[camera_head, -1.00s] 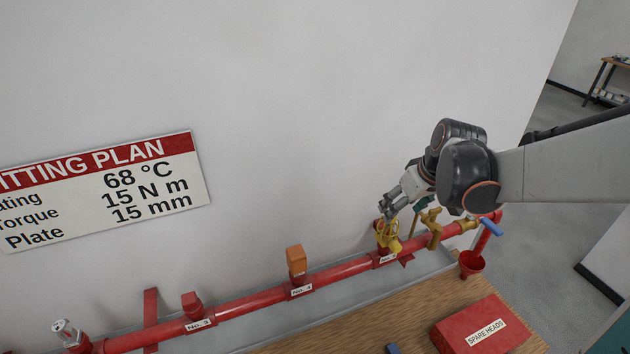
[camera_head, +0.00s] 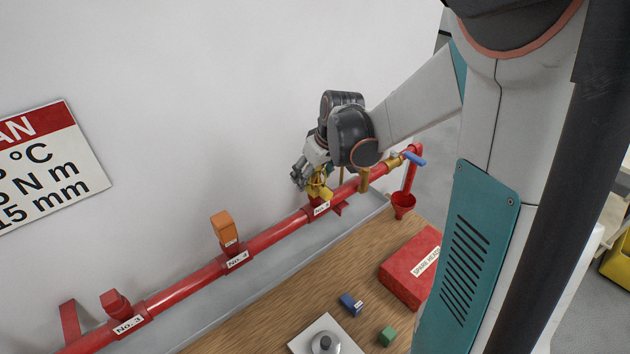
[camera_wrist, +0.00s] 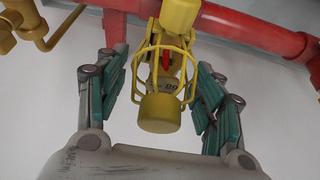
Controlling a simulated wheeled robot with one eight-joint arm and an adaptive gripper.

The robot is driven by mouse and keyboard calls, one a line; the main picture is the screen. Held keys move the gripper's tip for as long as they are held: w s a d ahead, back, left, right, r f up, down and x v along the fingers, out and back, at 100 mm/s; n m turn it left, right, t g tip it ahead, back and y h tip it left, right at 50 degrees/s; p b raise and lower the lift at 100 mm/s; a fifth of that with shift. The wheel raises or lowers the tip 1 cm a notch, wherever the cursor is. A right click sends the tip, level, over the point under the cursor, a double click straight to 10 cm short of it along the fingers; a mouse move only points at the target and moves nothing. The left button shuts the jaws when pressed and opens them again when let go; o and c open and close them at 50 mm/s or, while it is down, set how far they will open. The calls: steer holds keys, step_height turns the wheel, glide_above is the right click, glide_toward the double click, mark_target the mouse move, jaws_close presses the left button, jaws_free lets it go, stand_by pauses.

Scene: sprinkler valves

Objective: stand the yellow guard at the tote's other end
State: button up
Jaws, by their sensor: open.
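The yellow guard (camera_wrist: 161,110) is a small wire cage with a round solid cap. In the wrist view it sits around a sprinkler head at the red pipe, with a red part visible inside it. In the wrist view my gripper (camera_wrist: 165,105) is open, with one teal-padded finger on each side of the guard and gaps between. No tote can be made out for certain; part of a yellow container (camera_head: 618,262) shows at the right edge.
The red pipe (camera_head: 275,235) runs along the wall with an orange block (camera_head: 223,226) at another outlet. A blue-handled valve (camera_head: 413,158) and red funnel (camera_head: 403,202) are near its far end. A red spare heads box (camera_head: 408,270) and small blocks lie on the wooden bench (camera_head: 290,310).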

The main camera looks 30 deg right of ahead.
steer(key=shift+w+f, duration=0.2)
steer(key=shift+f, duration=0.35)
steer(key=shift+r, duration=0.1)
steer(key=shift+s, duration=0.1)
steer(key=shift+c, duration=1)
jaws_close()
steer(key=shift+r, duration=0.15)
